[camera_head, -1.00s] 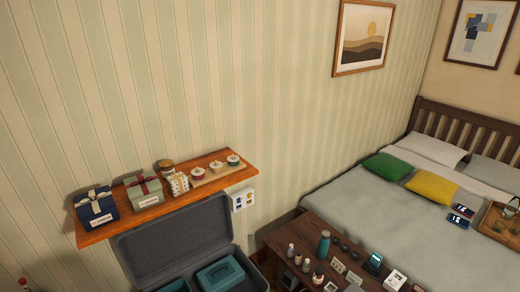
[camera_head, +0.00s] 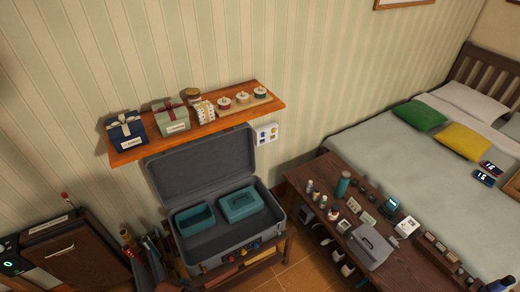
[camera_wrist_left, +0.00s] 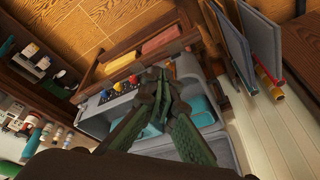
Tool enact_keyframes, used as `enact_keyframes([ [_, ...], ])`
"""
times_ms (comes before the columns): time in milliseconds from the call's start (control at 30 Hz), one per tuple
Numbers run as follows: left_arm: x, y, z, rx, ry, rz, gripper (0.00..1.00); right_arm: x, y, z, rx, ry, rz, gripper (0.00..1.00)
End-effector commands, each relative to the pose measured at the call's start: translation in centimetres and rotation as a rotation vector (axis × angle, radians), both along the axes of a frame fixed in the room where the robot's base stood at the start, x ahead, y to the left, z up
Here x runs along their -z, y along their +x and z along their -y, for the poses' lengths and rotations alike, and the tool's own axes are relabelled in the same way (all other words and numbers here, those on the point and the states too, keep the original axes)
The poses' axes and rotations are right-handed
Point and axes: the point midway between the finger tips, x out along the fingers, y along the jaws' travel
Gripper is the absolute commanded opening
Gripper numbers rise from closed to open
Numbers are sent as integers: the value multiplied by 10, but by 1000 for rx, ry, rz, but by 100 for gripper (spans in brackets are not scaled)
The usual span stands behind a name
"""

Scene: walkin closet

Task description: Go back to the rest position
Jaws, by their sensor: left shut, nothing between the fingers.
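My left gripper (camera_wrist_left: 155,82) shows in the left wrist view with its dark green fingertips brought together, empty. It appears in front of the open grey suitcase (camera_wrist_left: 98,122). In the head view the suitcase (camera_head: 216,240) stands open below the wall shelf, with a teal open box (camera_head: 195,221) and a teal lidded box (camera_head: 238,204) inside. I cannot make out my left gripper in the head view. My right gripper is in neither view.
The wooden shelf (camera_head: 130,152) holds gift boxes and jars. A dark wooden table (camera_head: 428,226) with bottles, small devices and a grey box stands at right, before the bed (camera_head: 385,145). A brown cabinet (camera_head: 70,257) stands at lower left. Some floor (camera_head: 305,272) is clear.

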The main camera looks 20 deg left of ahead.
Motion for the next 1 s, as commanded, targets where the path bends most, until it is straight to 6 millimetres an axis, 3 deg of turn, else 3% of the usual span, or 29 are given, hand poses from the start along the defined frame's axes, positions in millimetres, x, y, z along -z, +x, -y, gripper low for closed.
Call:
enact_keyframes([
  [267,114,0,4,16,-9,-44,0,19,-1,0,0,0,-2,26],
  [467,243,-23,10,36,-18,-89,0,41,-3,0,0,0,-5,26],
  [600,328,-59,13,52,-22,-125,0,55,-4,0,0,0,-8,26],
  [800,427,-130,16,75,-28,-171,0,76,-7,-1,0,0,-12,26],
  [900,461,-167,15,86,-29,-191,0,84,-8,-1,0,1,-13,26],
  [1000,483,-198,14,94,-29,-207,0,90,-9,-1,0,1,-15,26],
])
